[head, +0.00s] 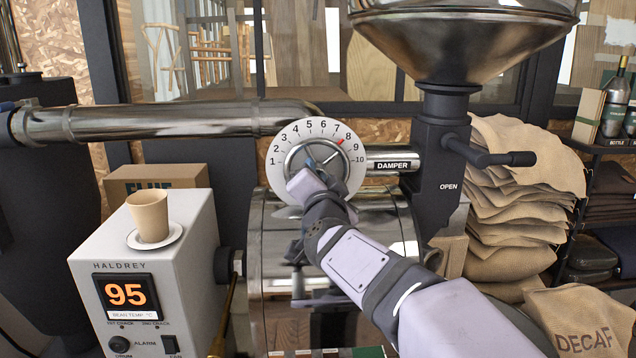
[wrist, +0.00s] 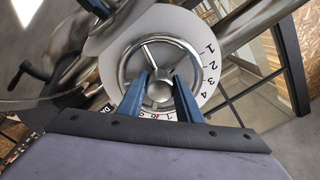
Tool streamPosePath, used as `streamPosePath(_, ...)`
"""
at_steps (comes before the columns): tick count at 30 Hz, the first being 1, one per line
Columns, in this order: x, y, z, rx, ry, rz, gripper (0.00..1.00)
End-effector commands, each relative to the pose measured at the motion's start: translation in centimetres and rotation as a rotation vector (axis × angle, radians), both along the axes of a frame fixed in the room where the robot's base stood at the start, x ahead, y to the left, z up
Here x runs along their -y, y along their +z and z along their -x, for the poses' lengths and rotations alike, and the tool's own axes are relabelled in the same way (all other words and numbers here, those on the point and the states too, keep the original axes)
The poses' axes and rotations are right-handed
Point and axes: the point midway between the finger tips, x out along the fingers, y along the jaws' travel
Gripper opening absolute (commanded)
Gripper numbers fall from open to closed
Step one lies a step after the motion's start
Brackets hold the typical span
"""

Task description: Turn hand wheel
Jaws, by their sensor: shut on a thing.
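The hand wheel (head: 292,158) is a round metal wheel in front of a white dial (head: 284,145) numbered 1 to 10. A red mark shows near 7 and 8 in the head view. The wheel fills the middle of the wrist view (wrist: 128,62), with a pale line across its upper part. My gripper (head: 308,172) is at the wheel, its two blue fingers either side of the round hub in the wrist view (wrist: 162,82). It is shut on the wheel and hides the wheel's lower part in the head view. A label reading DAMPER (head: 392,166) is right of the dial.
A metal drum (head: 400,225) lies below the wheel, with a hopper (head: 465,45) and a dark lever (head: 490,155) to the right. A control box (head: 190,255) reading 95 stands left, with a paper cup (head: 149,215) on top. Burlap sacks (head: 525,160) are piled at right.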

Motion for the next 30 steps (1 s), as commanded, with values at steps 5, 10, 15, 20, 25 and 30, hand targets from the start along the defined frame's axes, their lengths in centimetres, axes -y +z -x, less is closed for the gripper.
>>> streamPosePath(5,-0.02,-0.18,0.00,0.000,0.000,-0.151,0.00)
streamPosePath(10,-0.01,-0.15,0.00,0.000,0.000,-0.266,0.00)
streamPosePath(15,-0.01,-0.08,0.00,0.000,0.000,-0.344,0.00)
streamPosePath(20,-0.01,-0.05,0.00,0.000,0.000,-0.384,0.00)
streamPosePath(25,-0.01,-0.04,0.00,-0.001,0.000,-0.400,0.00)
streamPosePath(30,-0.01,-0.03,-0.01,-0.001,0.000,-0.400,0.00)
